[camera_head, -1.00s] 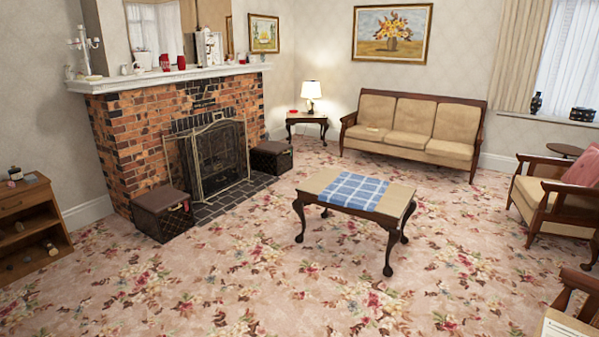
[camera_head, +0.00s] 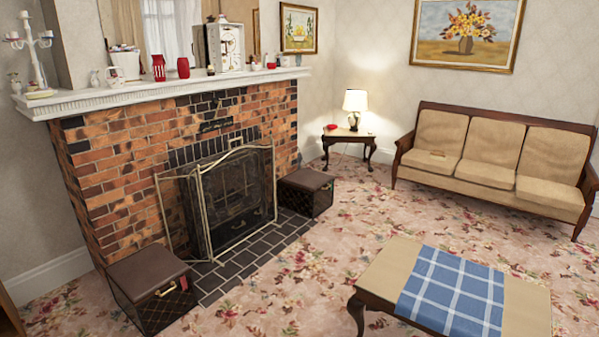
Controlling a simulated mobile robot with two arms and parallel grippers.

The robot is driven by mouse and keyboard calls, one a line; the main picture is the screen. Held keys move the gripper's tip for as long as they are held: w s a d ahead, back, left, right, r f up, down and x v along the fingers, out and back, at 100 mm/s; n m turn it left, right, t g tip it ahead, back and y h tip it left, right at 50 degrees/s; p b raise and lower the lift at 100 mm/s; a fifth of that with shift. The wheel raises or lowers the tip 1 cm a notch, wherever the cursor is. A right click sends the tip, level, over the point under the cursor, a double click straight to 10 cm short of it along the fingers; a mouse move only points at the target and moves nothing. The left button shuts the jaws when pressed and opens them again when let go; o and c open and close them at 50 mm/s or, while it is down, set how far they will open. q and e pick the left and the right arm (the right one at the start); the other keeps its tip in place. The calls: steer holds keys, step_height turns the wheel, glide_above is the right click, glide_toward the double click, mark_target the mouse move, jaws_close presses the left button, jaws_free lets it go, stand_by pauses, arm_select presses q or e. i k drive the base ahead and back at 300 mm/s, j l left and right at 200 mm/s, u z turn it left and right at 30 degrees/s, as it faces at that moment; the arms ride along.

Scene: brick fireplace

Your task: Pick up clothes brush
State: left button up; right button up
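A small, flat, light-brown object (camera_head: 432,154) lies on the left seat cushion of the beige sofa (camera_head: 487,187). It may be the clothes brush, but it is too small to tell. No other thing in view is clearly a clothes brush. Neither of my grippers shows in the head view.
A coffee table (camera_head: 525,310) with a blue checked cloth (camera_head: 452,290) stands in front of the sofa. Two dark boxes (camera_head: 150,288) (camera_head: 306,192) flank the fireplace screen (camera_head: 225,203). A side table (camera_head: 350,138) holds a lit lamp (camera_head: 355,102). Carpet lies open between hearth and coffee table.

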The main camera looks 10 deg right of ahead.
mark_target(437, 156)
steer(key=i, duration=3.05)
steer(key=i+l+z, duration=0.15)
steer(key=i+z, duration=0.15)
steer(key=i, duration=0.2)
steer(key=i+z, duration=0.3)
steer(key=i, duration=0.15)
steer(key=i+j+z, duration=0.1)
steer(key=i+z, duration=0.2)
steer(key=i, duration=0.2)
steer(key=i+j+z, duration=0.3)
steer(key=i, duration=0.15)
steer(key=i+j+z, duration=0.3)
steer(key=i, duration=0.2)
steer(key=i+l+z, duration=0.35)
steer(key=i, duration=0.45)
steer(key=i+z, duration=0.35)
steer(key=i, duration=0.45)
steer(key=i+j+z, duration=0.2)
steer(key=i+z, duration=0.15)
steer(key=i, duration=0.4)
